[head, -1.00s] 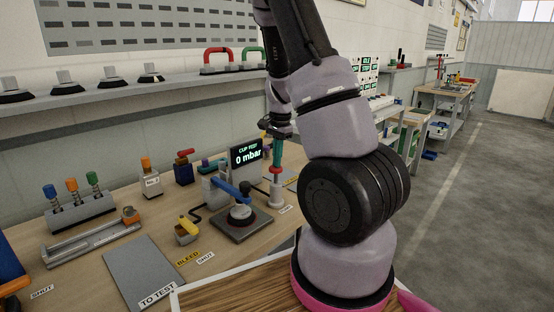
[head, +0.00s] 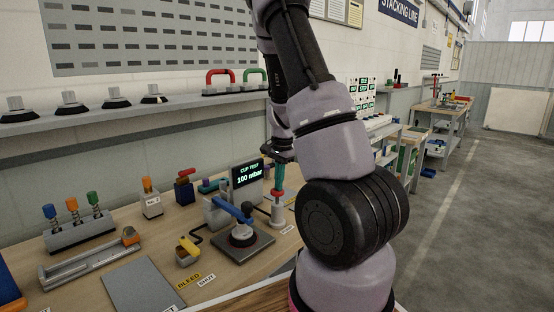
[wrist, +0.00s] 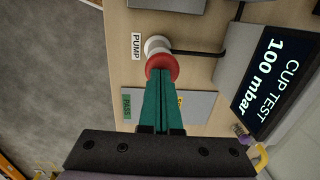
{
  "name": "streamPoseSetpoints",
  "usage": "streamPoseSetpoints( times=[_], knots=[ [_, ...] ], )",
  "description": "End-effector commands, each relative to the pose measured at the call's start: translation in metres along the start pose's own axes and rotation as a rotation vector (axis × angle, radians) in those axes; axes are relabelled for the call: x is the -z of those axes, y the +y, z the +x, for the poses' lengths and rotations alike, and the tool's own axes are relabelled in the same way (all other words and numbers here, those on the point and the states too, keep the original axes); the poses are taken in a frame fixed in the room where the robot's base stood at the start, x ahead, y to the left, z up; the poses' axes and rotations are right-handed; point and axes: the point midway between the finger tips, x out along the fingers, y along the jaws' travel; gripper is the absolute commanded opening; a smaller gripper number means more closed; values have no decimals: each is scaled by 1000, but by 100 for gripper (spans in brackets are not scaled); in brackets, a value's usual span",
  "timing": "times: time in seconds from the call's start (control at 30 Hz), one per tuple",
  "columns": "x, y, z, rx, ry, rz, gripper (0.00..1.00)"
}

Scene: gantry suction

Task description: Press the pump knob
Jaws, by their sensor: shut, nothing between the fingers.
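The red pump knob (wrist: 162,66) sits on a pale round post with a PUMP label (wrist: 136,46) beside it in the wrist view. It also shows in the head view (head: 277,192), on its grey post (head: 278,210). My gripper (wrist: 160,80) is shut, with its green fingers together and nothing between them. Its tips are at the knob and appear to touch it. In the head view my gripper (head: 278,182) points down from above the knob. The CUP TEST display (head: 247,174) reads 100 mbar, also in the wrist view (wrist: 270,84).
Left of the pump, a suction cup (head: 243,235) with a blue lever (head: 232,210) stands on a dark plate. A yellow bleed handle (head: 189,246) lies further left. A grey plate (head: 145,284) is at the bench front. A shelf (head: 110,116) runs along the wall above.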

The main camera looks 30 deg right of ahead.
Motion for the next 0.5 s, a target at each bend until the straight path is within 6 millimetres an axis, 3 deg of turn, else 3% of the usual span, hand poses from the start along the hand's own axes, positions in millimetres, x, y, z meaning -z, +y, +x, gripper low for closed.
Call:
streamPoseSetpoints(
  times=[0.07, 0.3, 0.5],
  knots=[
    [9, 3, -20, 8, 3, 3, 0],
    [9, 2, -77, 10, 4, 0, 0],
    [9, 2, -109, 9, 3, 0, 0]
  ],
)
